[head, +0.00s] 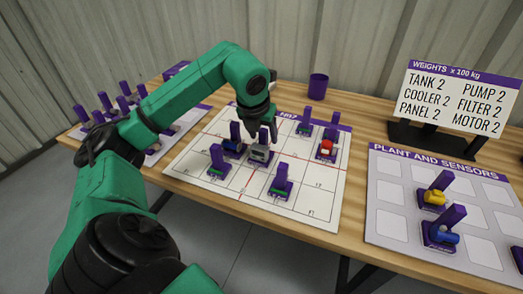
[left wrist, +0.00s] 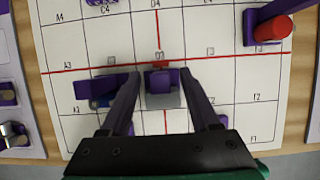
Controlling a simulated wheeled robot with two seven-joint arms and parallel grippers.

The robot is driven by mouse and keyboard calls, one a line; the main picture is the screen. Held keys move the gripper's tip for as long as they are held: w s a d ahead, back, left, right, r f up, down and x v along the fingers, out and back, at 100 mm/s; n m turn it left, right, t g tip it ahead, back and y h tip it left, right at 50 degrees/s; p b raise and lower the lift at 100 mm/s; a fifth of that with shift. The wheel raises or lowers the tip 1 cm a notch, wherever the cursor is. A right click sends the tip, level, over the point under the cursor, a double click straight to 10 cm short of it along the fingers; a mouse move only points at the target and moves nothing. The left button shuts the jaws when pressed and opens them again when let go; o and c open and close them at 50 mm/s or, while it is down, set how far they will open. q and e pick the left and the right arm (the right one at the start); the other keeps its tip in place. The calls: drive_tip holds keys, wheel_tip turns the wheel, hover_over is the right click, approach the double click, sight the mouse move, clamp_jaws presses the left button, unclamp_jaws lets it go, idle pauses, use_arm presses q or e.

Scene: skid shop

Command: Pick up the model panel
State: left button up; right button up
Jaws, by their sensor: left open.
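A small grey model (head: 260,154) with a purple post stands upright on the white gridded sheet (head: 210,141); it looks like the model panel, though no label on it is readable. My left gripper (head: 263,133) is directly above it, pointing down. In the left wrist view my left gripper (left wrist: 160,78) is open, one finger on each side of the purple post (left wrist: 161,77). The grey body (left wrist: 163,100) shows just below the post. I cannot tell whether the fingers touch it. My right gripper is not in view.
A blue model (head: 233,148) stands close left of the grey one. Green-based models (head: 218,170) (head: 281,188) stand in front, a red one (head: 326,149) to the right. A purple cup (head: 318,87), the weights sign (head: 456,98) and the plant board (head: 389,197) lie around the sheet.

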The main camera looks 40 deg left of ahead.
use_arm(q)
drive_tip(key=x, duration=0.2)
drive_tip(key=shift+w+f, duration=0.2)
drive_tip(key=shift+f, duration=0.15)
drive_tip(key=shift+s, duration=0.1)
clamp_jaws()
drive_tip(key=shift+r, duration=0.1)
